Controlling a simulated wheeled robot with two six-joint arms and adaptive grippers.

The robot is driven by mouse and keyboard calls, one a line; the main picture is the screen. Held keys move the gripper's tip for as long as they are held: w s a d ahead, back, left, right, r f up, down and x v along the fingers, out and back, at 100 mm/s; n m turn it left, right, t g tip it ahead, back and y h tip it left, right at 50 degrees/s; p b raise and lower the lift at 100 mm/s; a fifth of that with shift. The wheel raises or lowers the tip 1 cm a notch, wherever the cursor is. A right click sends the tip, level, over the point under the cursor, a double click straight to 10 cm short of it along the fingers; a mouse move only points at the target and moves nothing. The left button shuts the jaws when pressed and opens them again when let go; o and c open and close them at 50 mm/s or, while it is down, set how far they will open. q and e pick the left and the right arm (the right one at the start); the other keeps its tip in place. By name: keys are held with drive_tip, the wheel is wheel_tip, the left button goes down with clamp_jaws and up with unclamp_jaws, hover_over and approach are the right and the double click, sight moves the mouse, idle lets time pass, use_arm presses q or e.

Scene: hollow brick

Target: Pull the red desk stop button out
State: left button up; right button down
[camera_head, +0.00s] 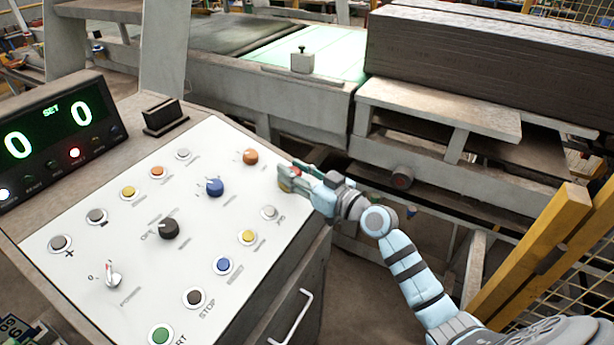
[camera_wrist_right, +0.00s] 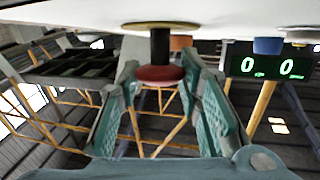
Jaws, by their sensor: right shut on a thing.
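The red stop button (camera_wrist_right: 160,74) sits on a black stem below a yellow round base on the panel, which appears upside down in the right wrist view. In the head view only a bit of its red (camera_head: 296,171) shows at the panel's right edge, the rest hidden by the fingers. My right gripper (camera_head: 290,180) reaches in from the right and is shut on the red button. In the right wrist view its green fingers (camera_wrist_right: 161,80) stand on either side of the red cap. My left gripper is not in view.
The white control panel (camera_head: 130,215) carries several coloured buttons and knobs. An orange button (camera_head: 250,157) and a blue knob (camera_head: 214,187) are close to my right gripper. A display (camera_head: 60,135) reads 0 0. A yellow post (camera_head: 530,255) stands at the right.

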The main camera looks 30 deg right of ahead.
drive_tip(key=shift+r, duration=0.25)
drive_tip(key=c, duration=1.2)
unclamp_jaws()
drive_tip(key=shift+c, duration=0.2)
drive_tip(key=shift+o, duration=0.7)
drive_tip(key=shift+s+d+f, duration=0.1)
drive_tip(key=shift+s+d, duration=0.05)
drive_tip(key=shift+s, duration=0.15)
drive_tip(key=v, duration=1.1)
drive_tip(key=shift+s, duration=0.2)
